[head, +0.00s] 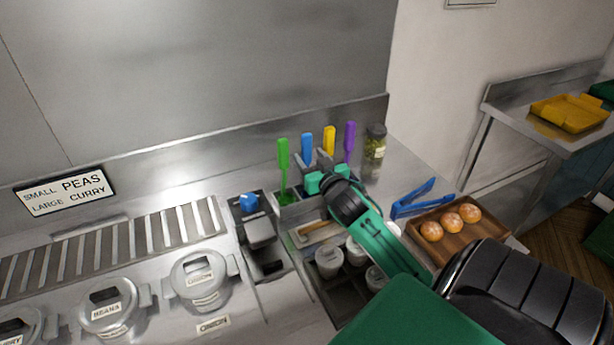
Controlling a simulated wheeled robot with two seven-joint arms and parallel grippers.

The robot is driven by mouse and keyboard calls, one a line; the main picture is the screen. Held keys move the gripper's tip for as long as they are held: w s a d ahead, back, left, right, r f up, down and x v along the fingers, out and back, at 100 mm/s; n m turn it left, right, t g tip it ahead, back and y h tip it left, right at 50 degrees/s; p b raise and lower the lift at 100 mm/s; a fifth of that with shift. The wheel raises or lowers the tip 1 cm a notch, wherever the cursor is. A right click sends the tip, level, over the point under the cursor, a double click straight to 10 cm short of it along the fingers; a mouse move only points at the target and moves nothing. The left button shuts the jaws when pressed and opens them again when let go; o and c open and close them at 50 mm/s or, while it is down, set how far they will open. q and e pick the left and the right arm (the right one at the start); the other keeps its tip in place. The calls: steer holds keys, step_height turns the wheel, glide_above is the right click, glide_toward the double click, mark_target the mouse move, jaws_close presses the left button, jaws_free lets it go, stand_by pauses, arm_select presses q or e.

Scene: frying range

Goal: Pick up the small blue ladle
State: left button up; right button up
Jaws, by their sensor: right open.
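A blue upright handle (307,147), which looks like that of the small blue ladle, stands in a row of coloured handles at the back of the counter. Its lower end is hidden behind my right gripper (327,176). I cannot tell whether a fingertip touches the blue handle. My left gripper is out of view.
Green (283,158), yellow (329,140) and purple (349,139) handles stand close by. A jar (374,150) stands to their right. Blue tongs (415,200) and a wooden tray (425,257) with buns lie right of my arm. Lidded pots (200,279) stand at left.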

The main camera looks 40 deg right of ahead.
steer(key=shift+x, duration=1.3)
steer(key=c, duration=1.1)
